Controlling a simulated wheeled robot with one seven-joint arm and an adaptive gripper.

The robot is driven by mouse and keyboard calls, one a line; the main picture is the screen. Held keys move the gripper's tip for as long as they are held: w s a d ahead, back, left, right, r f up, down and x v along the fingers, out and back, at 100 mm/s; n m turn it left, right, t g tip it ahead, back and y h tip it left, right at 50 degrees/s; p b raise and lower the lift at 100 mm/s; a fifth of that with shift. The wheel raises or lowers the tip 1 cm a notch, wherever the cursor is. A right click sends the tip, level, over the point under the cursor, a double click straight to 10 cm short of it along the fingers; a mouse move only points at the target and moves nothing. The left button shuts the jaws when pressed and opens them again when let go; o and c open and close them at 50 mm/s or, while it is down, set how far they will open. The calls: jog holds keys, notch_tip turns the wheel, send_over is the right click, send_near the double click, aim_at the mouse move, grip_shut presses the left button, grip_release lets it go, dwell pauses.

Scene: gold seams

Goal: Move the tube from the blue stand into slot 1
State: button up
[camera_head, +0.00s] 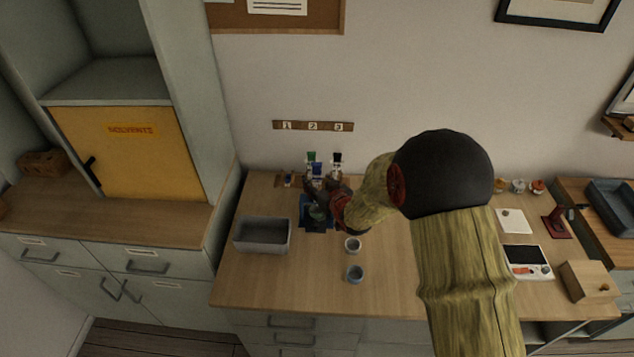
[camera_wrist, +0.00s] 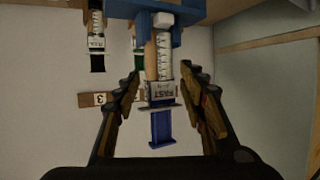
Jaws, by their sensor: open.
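The tube (camera_wrist: 164,68), with a graduated scale, a printed label and a blue end, stands in the blue stand (camera_wrist: 185,12); the wrist view shows it upside down. My gripper (camera_wrist: 160,84) is open, with one finger on each side of the tube and visible gaps. In the head view my gripper (camera_head: 326,188) is at the blue stand (camera_head: 304,224), partly covering it, and the blue end of the tube (camera_head: 317,169) shows above. The wooden rack (camera_head: 280,182) is behind, under the number plate (camera_head: 313,126); no tall tube shows under number 1.
A green-topped tube (camera_head: 311,157) and a black-topped tube (camera_head: 337,159) stand behind the blue stand, near numbers 2 and 3. A grey bin (camera_head: 263,236) is at the left. Two small cups (camera_head: 353,245) (camera_head: 355,273) stand in front. The front left counter is clear.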

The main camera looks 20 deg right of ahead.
jog(key=shift+r, duration=0.2)
jog(key=s+d+r+m+g+h+p, duration=0.1)
jog(key=s+d+r+g+h+p, duration=0.2)
jog(key=s+r, duration=1.6)
jog(key=s+a+r+g, duration=0.1)
jog(key=s+g, duration=0.1)
jog(key=s, duration=0.9)
jog(key=s+a+r+g+y, duration=0.1)
jog(key=s+a+r+g, duration=0.1)
jog(key=s, duration=0.9)
jog(key=shift+m+g+b, duration=0.3)
jog(key=shift+b, duration=0.05)
jog(key=shift+c, duration=0.5)
